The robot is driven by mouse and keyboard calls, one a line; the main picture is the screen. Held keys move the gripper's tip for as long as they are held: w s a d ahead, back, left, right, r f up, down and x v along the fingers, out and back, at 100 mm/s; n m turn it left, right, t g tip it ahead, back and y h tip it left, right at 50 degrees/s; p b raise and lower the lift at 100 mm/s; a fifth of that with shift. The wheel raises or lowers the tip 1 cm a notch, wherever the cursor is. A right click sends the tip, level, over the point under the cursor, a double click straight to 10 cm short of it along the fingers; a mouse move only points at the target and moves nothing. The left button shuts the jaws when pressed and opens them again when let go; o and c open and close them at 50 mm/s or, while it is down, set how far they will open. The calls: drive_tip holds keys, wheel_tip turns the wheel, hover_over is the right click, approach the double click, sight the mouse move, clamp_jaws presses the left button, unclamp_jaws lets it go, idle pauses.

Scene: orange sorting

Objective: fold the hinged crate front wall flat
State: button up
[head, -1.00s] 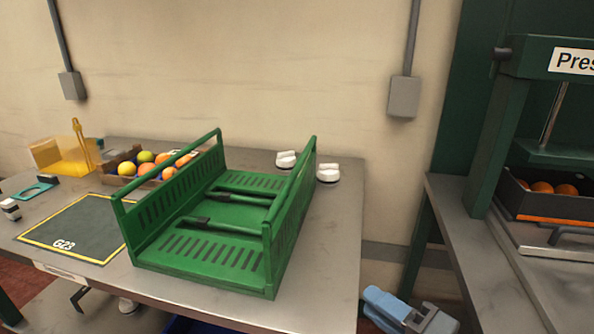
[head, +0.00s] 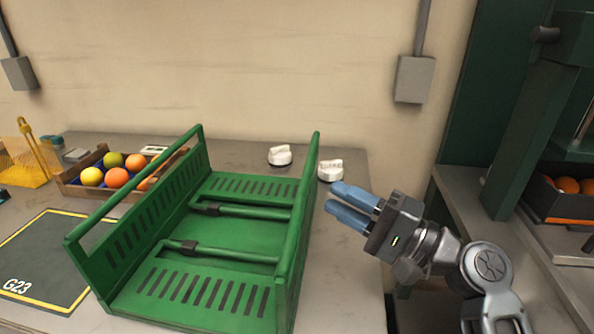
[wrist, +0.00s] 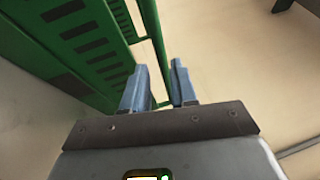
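The green crate (head: 208,317) stands on the table with its left wall (head: 150,215) and right wall (head: 301,213) upright. The two slotted end panels lie flat inside, with bars (head: 240,211) across the floor. I cannot tell which wall the task calls the front. My gripper (head: 334,205) is open and empty, just right of the right wall, fingers pointing left at it. In the wrist view the fingers (wrist: 157,88) are apart; a green rail (wrist: 153,35) of the crate runs toward the gap between them. Contact is not clear.
A box of fruit (head: 70,190) and a dark mat marked G23 (head: 40,260) lie left of the crate. Two white objects (head: 280,155) (head: 331,170) sit behind it. A press with a fruit box (head: 560,205) stands at the right.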

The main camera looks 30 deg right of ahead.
sight(306, 178)
drive_tip(key=p+x, duration=0.1)
drive_tip(key=x, duration=0.6)
drive_tip(key=shift+w+a+p, duration=0.1)
drive_tip(key=shift+w+p, duration=0.05)
drive_tip(key=shift+p, duration=0.2)
drive_tip(key=shift+c, duration=0.2)
clamp_jaws()
